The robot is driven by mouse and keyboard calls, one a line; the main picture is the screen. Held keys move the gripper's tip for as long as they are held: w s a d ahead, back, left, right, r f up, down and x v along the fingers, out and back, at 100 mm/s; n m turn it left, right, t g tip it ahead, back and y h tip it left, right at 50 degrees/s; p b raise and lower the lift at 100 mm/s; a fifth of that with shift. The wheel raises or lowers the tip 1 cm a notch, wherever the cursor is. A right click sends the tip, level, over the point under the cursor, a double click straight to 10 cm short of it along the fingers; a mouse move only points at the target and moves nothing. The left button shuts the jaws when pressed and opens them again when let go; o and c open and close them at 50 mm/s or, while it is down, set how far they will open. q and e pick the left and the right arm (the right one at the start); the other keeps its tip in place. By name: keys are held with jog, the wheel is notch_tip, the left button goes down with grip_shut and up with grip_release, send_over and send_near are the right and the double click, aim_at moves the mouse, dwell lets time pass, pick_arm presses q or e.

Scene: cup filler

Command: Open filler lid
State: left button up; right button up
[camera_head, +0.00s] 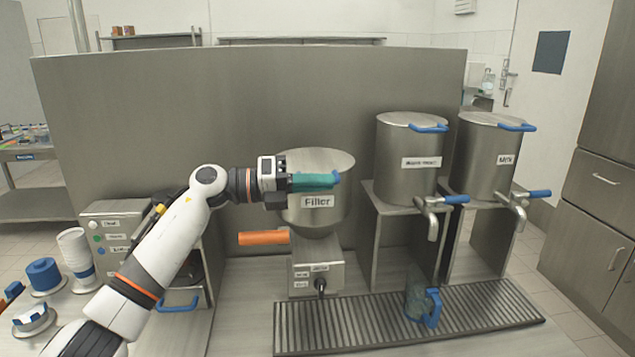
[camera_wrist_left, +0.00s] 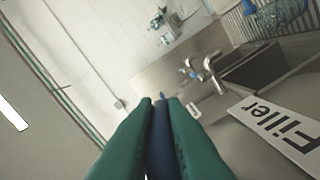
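The filler (camera_head: 318,215) is a steel funnel-shaped vessel labelled "Filler", in the middle of the head view. Its flat round lid (camera_head: 318,157) lies on top and looks closed. My left gripper (camera_head: 335,178) reaches in from the left, level with the front of the lid rim. Its teal fingers hide most of the blue lid handle (camera_head: 338,174). In the left wrist view, the left gripper's fingers (camera_wrist_left: 160,102) lie on both sides of the blue handle (camera_wrist_left: 160,140), close against it. The Filler label (camera_wrist_left: 275,128) is at the right there. My right gripper is out of view.
An orange lever (camera_head: 263,238) sticks out left below the filler. Two lidded steel pots, one labelled Milk (camera_head: 487,158), stand on the right. A blue-handled clear jug (camera_head: 425,306) is on the drip grate (camera_head: 400,325). A steel panel (camera_head: 150,110) rises behind.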

pick_arm(q)
jog(key=shift+r, duration=0.1)
grip_shut()
jog(key=shift+r+p, duration=0.2)
jog(key=shift+p, duration=0.1)
jog(key=w+r+n+p, duration=0.2)
jog(key=r+n+p, duration=0.1)
jog(key=r+p, duration=0.2)
jog(key=w+r+n+p, duration=0.2)
jog(key=r+p, duration=0.4)
jog(key=r, duration=0.1)
jog(key=shift+w+a+n, duration=0.25)
jog(key=shift+a+n, duration=0.15)
jog(key=shift+a, duration=0.05)
jog(key=shift+r, duration=0.1)
jog(key=o, duration=0.6)
grip_release()
jog(key=shift+o, duration=0.2)
